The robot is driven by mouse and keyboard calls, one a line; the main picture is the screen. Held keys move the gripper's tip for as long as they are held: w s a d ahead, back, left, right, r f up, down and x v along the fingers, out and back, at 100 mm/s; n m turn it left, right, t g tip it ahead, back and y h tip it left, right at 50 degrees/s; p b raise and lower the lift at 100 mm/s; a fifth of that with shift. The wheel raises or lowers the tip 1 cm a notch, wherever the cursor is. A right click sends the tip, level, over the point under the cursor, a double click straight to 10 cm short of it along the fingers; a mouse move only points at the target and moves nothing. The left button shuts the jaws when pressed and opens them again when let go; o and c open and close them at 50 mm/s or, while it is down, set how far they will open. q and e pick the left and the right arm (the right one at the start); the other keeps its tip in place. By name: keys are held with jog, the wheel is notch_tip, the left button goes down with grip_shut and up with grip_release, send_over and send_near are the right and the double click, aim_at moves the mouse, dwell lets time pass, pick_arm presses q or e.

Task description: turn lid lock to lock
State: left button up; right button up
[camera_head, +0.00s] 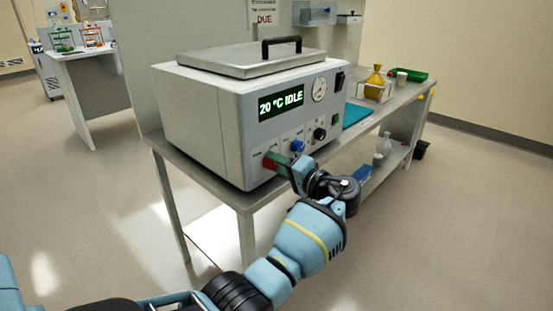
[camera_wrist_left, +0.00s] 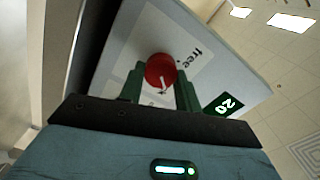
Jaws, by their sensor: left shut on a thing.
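The lid lock is a round red knob (camera_wrist_left: 160,69) on the machine's front panel, with a pale pointer mark and a label reading "free" beside it in the left wrist view. In the head view the knob (camera_head: 269,164) shows as a bit of red at the lower left of the panel, mostly covered by my gripper. My left gripper (camera_head: 277,161) has its green fingers on either side of the knob; it also shows in the left wrist view (camera_wrist_left: 160,92), shut on the knob. The machine's grey lid (camera_head: 245,62) with a black handle lies closed on top. My right gripper is not in view.
The machine (camera_head: 205,125) stands on a grey bench (camera_head: 215,188); its display reads "20 °C IDLE". A blue knob (camera_head: 297,146), a black knob (camera_head: 319,134) and a gauge (camera_head: 319,89) sit near my gripper. A yellow flask (camera_head: 376,80) and a green tray (camera_head: 410,75) stand farther right.

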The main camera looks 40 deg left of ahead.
pick_arm(q)
jog(key=shift+m+p, duration=0.35)
jog(key=shift+m, duration=0.25)
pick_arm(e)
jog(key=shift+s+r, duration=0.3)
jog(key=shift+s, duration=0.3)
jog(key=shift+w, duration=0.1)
pick_arm(q)
jog(key=o, duration=1)
jog(key=shift+c, duration=0.2)
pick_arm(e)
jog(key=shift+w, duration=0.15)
pick_arm(q)
jog(key=d, duration=0.7)
jog(key=shift+s+d, duration=0.25)
jog(key=shift+d, duration=0.15)
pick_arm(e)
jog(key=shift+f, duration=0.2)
